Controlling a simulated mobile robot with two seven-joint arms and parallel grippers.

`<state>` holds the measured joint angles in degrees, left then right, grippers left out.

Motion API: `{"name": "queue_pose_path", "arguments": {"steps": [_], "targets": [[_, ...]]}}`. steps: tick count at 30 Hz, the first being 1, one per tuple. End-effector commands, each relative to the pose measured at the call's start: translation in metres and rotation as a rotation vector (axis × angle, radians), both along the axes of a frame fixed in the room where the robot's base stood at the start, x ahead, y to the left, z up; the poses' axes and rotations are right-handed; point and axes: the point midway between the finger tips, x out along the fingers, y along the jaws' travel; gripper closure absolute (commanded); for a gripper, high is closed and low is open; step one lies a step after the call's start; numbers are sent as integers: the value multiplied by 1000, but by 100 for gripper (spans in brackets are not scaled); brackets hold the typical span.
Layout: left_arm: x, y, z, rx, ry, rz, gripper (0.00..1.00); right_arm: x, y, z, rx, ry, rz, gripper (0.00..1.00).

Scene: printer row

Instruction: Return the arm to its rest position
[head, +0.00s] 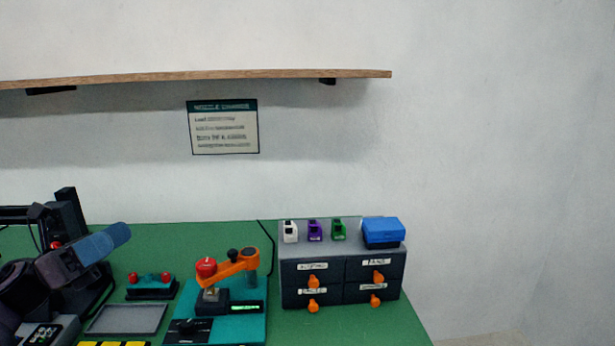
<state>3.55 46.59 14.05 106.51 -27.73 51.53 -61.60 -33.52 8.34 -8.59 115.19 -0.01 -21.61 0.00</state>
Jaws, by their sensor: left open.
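My left arm comes in from the left edge. Its gripper (108,241) is over the left part of the green bench (190,238), with blue-grey fingers pointing right and slightly up. It is open, and I see nothing between the fingers. It is apart from the teal fixture (252,325) with the orange lever (236,264) and red knob (206,267). My right gripper is out of view.
A dark drawer cabinet (342,291) with orange knobs stands at right, carrying small white, purple and green pieces and a blue box (382,232). A grey tray (127,319) lies front left. A wooden shelf (200,76) and sign (223,127) are on the wall.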

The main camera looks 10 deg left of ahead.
Motion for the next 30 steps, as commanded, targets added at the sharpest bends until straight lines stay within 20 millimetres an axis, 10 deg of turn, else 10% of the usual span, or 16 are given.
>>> {"name": "queue_pose_path", "arguments": {"steps": [17, 30], "targets": [[-7, 1, -130, -923, 774, 432, 26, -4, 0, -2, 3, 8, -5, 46], [-94, -24, -254, -1645, 1318, 822, 26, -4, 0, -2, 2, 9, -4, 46]]}}
